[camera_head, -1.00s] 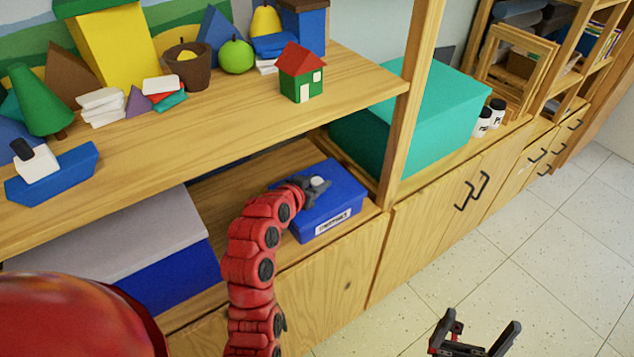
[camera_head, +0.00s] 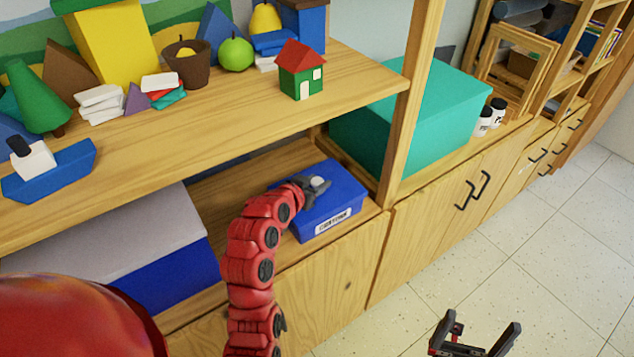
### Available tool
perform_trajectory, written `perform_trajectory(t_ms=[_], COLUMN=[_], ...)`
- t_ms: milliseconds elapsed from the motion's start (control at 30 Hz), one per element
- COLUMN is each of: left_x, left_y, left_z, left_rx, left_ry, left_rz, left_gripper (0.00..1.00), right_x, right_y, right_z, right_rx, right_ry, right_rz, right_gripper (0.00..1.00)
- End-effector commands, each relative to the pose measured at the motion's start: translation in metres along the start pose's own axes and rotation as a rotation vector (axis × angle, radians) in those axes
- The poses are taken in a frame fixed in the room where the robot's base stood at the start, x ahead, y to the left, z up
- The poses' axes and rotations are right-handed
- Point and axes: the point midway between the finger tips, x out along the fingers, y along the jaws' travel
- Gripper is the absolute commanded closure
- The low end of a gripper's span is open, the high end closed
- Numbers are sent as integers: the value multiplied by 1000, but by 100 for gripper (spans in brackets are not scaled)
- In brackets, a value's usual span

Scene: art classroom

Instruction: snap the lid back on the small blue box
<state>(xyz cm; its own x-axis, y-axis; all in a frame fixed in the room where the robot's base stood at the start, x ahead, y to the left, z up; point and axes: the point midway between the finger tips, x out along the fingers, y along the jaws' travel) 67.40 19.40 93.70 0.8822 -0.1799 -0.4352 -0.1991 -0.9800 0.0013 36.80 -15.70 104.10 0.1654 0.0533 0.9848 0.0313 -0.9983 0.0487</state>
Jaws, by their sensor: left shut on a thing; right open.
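The small blue box (camera_head: 346,192) stands on the lower shelf, right of the middle, with a pale label on its front. A blue top with a light round knob (camera_head: 318,182) is on it; I cannot tell whether the lid is fully seated. My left gripper (camera_head: 318,187) is at the top of the box, shut on the knob of the lid. Its fingers and wrist hide part of the lid. My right gripper (camera_head: 482,334) is open and empty at the bottom edge, over the floor, well away from the box.
A larger blue box with a grey lid (camera_head: 120,245) stands left on the same shelf. A teal box (camera_head: 440,110) is to the right, behind a wooden post (camera_head: 408,105).

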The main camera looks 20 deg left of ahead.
Motion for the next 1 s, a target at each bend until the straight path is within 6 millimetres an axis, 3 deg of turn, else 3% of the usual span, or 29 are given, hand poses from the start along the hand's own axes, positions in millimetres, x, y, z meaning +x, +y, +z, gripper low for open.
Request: perform_trajectory(t_ms=[167, 200, 367, 567, 733, 1000], left_x=[0, 0, 0, 0, 0, 0], left_y=[0, 0, 0, 0, 0, 0], left_z=[0, 0, 0, 0, 0, -1], left_rx=[0, 0, 0, 0, 0, 0], left_ry=[0, 0, 0, 0, 0, 0], left_rz=[0, 0, 0, 0, 0, 0], left_gripper=[100, 54, 25, 24, 0, 0], right_x=[0, 0, 0, 0, 0, 0], right_y=[0, 0, 0, 0, 0, 0], right_z=[0, 0, 0, 0, 0, 0], right_rx=[0, 0, 0, 0, 0, 0], right_ry=[0, 0, 0, 0, 0, 0], right_rz=[0, 0, 0, 0, 0, 0], right_gripper=[0, 0, 0, 0, 0, 0])
